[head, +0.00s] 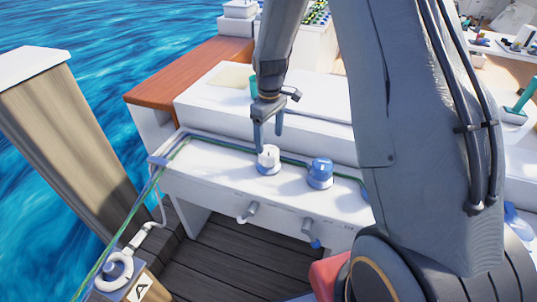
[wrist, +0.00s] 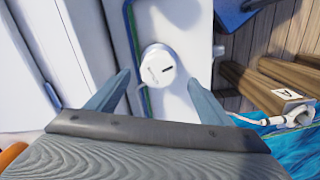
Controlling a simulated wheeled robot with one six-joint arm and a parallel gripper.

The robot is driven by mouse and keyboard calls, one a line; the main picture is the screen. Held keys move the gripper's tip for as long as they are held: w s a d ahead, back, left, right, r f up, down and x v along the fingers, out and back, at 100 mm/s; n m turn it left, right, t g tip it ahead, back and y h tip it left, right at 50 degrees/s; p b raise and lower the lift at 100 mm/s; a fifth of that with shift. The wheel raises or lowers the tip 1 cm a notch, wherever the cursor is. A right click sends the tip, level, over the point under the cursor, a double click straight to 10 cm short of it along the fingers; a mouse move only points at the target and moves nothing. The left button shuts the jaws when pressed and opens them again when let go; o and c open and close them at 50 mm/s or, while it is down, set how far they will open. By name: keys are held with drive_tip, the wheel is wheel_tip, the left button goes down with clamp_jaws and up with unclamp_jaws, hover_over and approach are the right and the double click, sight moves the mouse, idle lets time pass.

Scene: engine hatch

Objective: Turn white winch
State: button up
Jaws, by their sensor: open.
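The white winch (head: 268,158) stands on a white bench top, a short drum on a blue base. In the wrist view the white winch (wrist: 158,66) shows its round top with a dark mark, between and beyond the fingertips. My gripper (head: 268,140) is open, pointing down just above and behind the winch in the head view. In the wrist view my gripper (wrist: 160,80) has one finger on each side of the winch, with nothing held. I cannot tell whether a finger touches it.
A blue winch (head: 320,173) stands to the right on the same bench (head: 215,170). A green rope (head: 140,205) runs along the bench and down to a cleat. Two handles (head: 250,212) stick out of the bench front. A wooden post (head: 75,135) stands at left.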

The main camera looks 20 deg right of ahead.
sight(269, 150)
drive_tip(key=shift+w+f, duration=0.2)
drive_tip(key=shift+f, duration=0.15)
drive_tip(key=shift+f+p, duration=0.7)
drive_tip(key=shift+f, duration=3.05)
drive_tip(key=c, duration=1.1)
drive_tip(key=shift+o, duration=0.2)
